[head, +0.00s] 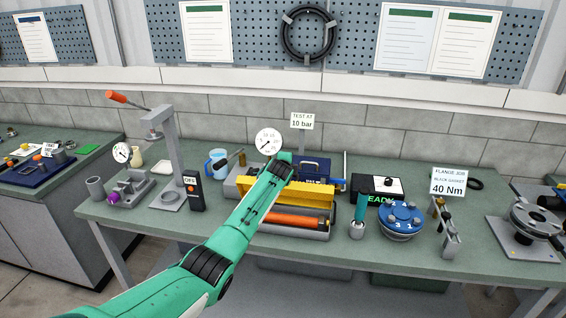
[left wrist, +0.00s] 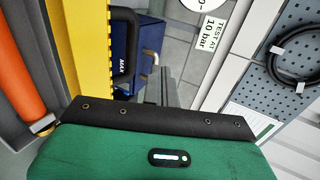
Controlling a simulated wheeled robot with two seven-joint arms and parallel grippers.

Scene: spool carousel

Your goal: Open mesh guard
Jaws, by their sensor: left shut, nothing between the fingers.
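The yellow mesh guard (head: 312,192) belongs to a grey test bench unit (head: 315,233) on the workbench. It stands raised behind an orange cylinder (head: 292,221), which lies uncovered in the grey trough. My left arm crosses in front of the guard's left part and hides some of it. My left gripper (head: 283,157) is at the guard's back side, pointing away; its fingers are mostly hidden in the head view. In the left wrist view the dark fingers (left wrist: 170,88) are shut and empty, to the right of the yellow guard (left wrist: 83,50) and apart from it. My right gripper is not in view.
A blue box (head: 314,169) with a handle stands just behind the guard. A gauge (head: 268,142) and a "TEST AT 10 bar" sign (head: 302,121) rise behind. A lever press (head: 170,160) stands left; a blue flange (head: 400,218) stands right.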

